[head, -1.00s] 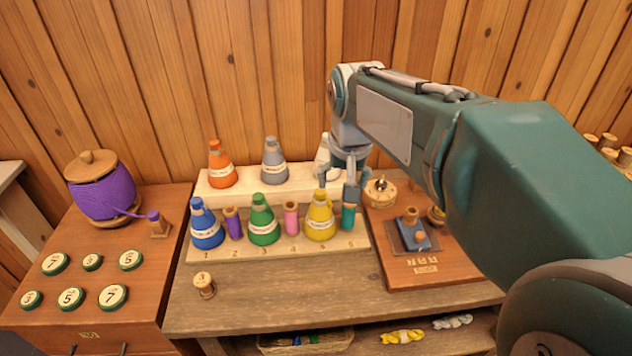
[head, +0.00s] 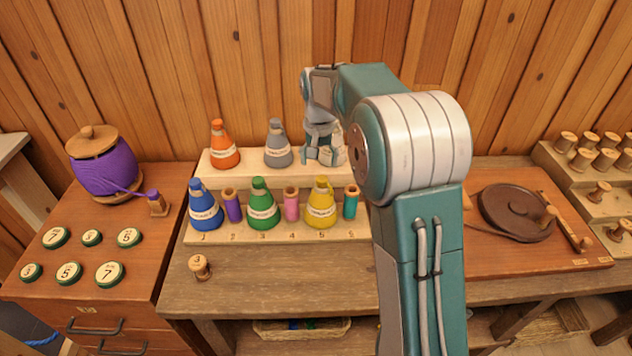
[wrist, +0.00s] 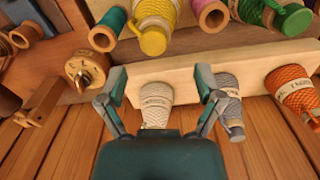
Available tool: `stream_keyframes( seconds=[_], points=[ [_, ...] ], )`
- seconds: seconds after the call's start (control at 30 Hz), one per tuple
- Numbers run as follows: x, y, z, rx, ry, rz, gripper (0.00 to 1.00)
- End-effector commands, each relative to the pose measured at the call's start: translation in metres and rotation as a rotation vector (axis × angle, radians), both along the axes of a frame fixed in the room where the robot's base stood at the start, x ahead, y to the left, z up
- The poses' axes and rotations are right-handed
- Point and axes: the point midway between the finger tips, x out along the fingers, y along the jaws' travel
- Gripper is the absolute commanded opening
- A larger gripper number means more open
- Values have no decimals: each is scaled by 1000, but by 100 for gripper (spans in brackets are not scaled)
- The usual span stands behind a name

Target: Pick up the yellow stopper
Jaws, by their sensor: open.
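The yellow stopper (head: 322,184) caps the yellow thread cone (head: 320,208), which stands upright in the front rack. In the wrist view the yellow stopper (wrist: 153,40) is near the top edge, beyond my fingertips and apart from them. My gripper (head: 320,150) is over the back shelf, behind the yellow cone. In the wrist view my gripper (wrist: 161,76) is open, its fingers spread on either side of a white cone (wrist: 156,103), with nothing visibly held. My gripper partly hides the white cone in the head view.
Green (head: 262,205) and blue (head: 205,210) cones share the front rack with purple, pink (head: 291,203) and teal (head: 350,202) spools. Grey (head: 277,145) and orange (head: 223,147) cones stand on the back shelf. A wooden wall is close behind. The bench front is mostly clear.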

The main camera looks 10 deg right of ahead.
Motion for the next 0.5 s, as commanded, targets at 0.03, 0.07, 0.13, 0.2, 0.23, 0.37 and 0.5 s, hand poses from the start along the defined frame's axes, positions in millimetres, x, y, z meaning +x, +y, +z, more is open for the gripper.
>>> stream_keyframes(
  seconds=[0.03, 0.07, 0.13, 0.2, 0.23, 0.37, 0.5],
  points=[
    [0, -3, -5, 2, 0, -2, 85],
    [0, -4, -7, 3, 0, -2, 85],
    [0, -5, -12, 4, 1, -2, 85],
    [0, -3, -19, 4, 1, -2, 85],
    [0, -1, -24, 3, 1, -1, 85],
    [0, 6, -45, 0, 3, -1, 85],
    [0, 8, -59, -2, 0, -1, 85]
  ],
)
